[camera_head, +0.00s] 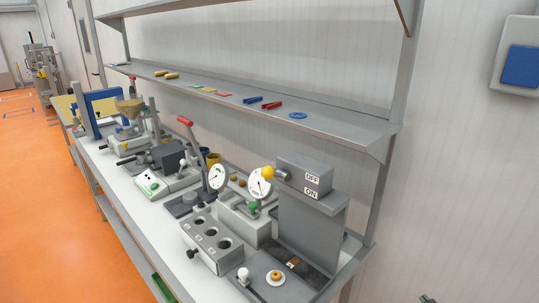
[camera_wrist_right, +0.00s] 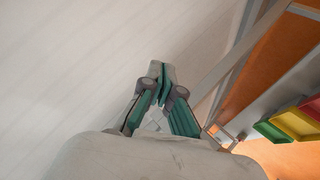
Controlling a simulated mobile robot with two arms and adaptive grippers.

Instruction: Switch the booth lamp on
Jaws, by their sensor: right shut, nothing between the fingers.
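No lit lamp can be made out. Only a tip of my right gripper (camera_head: 427,299) shows at the bottom edge of the head view, apart from the box. In the right wrist view my right gripper (camera_wrist_right: 159,72) is shut and empty, facing a pale wall.
A wall box with a blue square plate (camera_head: 522,66) is at the upper right. A shelf (camera_head: 340,125) with small coloured items runs above the bench. Gauges, a block with round holes (camera_head: 211,243) and presses crowd the bench. Yellow and green bins (camera_wrist_right: 298,122) show in the wrist view.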

